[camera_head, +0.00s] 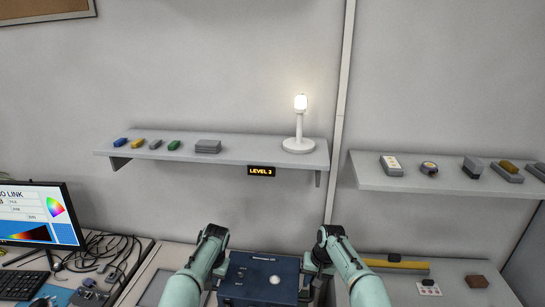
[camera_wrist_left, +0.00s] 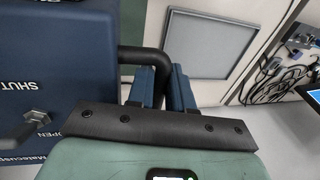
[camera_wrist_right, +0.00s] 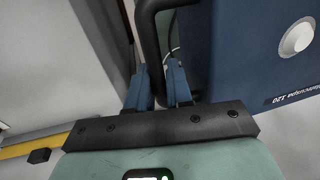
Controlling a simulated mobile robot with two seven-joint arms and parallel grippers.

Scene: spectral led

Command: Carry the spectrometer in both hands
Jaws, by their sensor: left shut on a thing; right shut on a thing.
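The spectrometer (camera_head: 262,283) is a dark blue box with a pale round knob, at the bottom middle of the head view between my two arms. My left gripper (camera_wrist_left: 162,88) is shut on the black handle (camera_wrist_left: 146,57) at one side of the box; the words SHUT and OPEN show on the blue face beside it. My right gripper (camera_wrist_right: 163,85) is shut on the black handle (camera_wrist_right: 150,40) at the other side. The spectrometer's face (camera_wrist_right: 255,50) with the pale knob shows at the right of the right wrist view. The box's underside is hidden.
A second shelf (camera_head: 440,182) at right holds small devices. A monitor (camera_head: 40,215) and tangled cables (camera_head: 100,252) are at left. A yellow bar (camera_head: 395,264) lies at lower right.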

